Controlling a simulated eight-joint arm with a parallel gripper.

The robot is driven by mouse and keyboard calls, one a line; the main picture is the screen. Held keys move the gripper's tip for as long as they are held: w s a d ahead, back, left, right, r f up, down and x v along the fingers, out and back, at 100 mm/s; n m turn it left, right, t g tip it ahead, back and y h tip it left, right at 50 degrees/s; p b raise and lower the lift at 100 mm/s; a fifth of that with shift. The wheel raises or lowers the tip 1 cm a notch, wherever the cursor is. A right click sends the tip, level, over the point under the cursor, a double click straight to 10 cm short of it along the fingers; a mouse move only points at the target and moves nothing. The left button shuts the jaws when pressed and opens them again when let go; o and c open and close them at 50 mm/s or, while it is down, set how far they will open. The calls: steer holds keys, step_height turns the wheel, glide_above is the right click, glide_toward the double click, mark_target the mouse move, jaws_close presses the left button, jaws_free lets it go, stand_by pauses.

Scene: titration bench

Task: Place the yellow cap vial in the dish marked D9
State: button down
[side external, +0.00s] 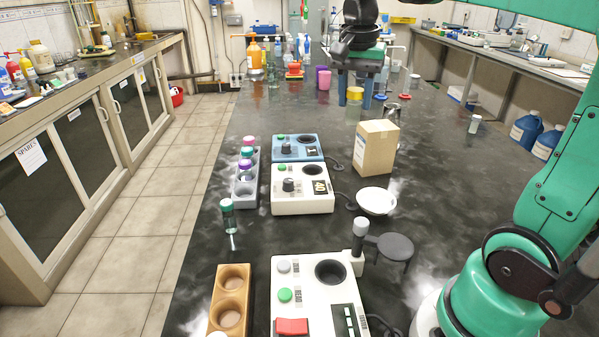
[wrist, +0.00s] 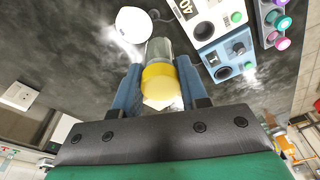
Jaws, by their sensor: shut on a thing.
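My gripper (side external: 355,104) is at the far part of the dark bench in the side external view, pointing down. Its blue fingers are shut on the yellow cap vial (side external: 354,93). In the wrist view, the vial's yellow cap (wrist: 160,77) sits between the two fingers (wrist: 158,90), with its clear glass body extending beyond them. A round white dish (side external: 376,201) lies on the bench nearer the side camera, apart from the vial. It also shows in the wrist view (wrist: 133,25). No D9 marking is legible on it.
A cardboard box (side external: 376,147) stands between my gripper and the dish. A white console (side external: 303,192), a blue console (side external: 297,148) and a grey rack (side external: 246,185) of capped vials are left of the dish. Open bench lies right of the box.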

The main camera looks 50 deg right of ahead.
steer(key=s+d+m, duration=0.4)
steer(key=d, duration=0.1)
glide_above(376, 207)
steer(key=shift+g, duration=0.3)
steer(key=f, duration=2)
steer(key=shift+a, duration=0.35)
steer(key=shift+c, duration=2.3)
jaws_free()
steer(key=shift+f, duration=0.15)
